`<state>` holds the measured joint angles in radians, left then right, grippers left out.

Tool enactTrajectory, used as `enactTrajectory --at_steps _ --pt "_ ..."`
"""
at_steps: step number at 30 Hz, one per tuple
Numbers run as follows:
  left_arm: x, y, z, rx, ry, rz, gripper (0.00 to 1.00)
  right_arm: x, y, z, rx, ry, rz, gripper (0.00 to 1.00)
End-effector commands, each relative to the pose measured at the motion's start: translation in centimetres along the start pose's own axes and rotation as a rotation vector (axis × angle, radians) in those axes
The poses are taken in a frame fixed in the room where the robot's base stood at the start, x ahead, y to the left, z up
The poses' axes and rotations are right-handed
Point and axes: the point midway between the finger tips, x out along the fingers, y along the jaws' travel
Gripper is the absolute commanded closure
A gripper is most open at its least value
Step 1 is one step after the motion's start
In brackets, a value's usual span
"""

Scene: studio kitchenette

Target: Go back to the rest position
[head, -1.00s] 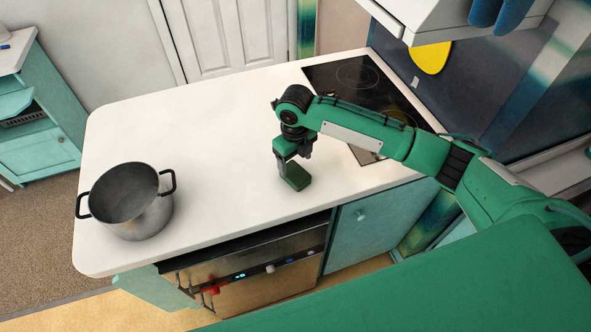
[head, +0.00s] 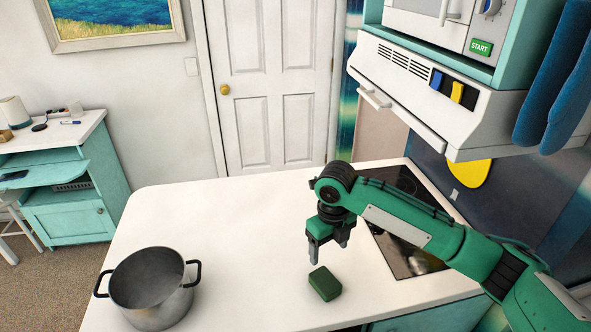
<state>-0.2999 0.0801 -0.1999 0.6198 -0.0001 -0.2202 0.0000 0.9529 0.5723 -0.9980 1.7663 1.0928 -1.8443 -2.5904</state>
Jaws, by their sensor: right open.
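My right gripper (head: 329,251) is over the white counter, pointing down, with its jaws apart and nothing between them. A small dark green block (head: 324,284) lies on the counter just below the fingertips, apart from them. My right arm reaches in from the right side of the head view. My left gripper is out of view.
A metal pot (head: 152,290) with two black handles stands on the white counter (head: 230,225) at the left. A black cooktop (head: 395,190) lies under my right arm. A range hood (head: 430,95) overhangs at the upper right. The counter's middle is clear.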

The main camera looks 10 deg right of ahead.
Motion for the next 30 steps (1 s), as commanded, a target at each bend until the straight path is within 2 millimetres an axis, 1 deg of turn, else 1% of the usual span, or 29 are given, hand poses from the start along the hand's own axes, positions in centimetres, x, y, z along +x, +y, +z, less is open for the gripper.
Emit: enactTrajectory --at_steps 2,5,8,11,15,17,21,26,30 --pt "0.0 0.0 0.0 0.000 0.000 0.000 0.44 0.2 0.2 -0.1 0.010 -0.002 0.004 0.29" --pt "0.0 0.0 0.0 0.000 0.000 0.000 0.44 1.2 1.3 -0.4 0.066 -0.013 0.019 0.29" --pt "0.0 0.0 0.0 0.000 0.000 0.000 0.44 2.8 3.2 -1.2 0.184 -0.033 0.052 0.29" --pt "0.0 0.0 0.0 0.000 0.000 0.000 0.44 4.5 5.4 -2.1 0.354 -0.060 0.099 0.29" --pt "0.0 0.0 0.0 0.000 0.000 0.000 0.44 6.5 8.1 -3.7 0.619 -0.086 0.174 0.29" --pt "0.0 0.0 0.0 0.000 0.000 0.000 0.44 7.2 9.0 -4.5 0.738 -0.092 0.208 0.29" --pt "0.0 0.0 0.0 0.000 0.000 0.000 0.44 8.7 10.8 -6.4 1.033 -0.095 0.288 0.29" --pt "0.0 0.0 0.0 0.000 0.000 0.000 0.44 10.0 11.9 -8.8 1.391 -0.081 0.374 0.29" --pt "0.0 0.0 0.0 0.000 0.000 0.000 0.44 11.0 12.1 -11.3 1.724 -0.058 0.436 0.29"
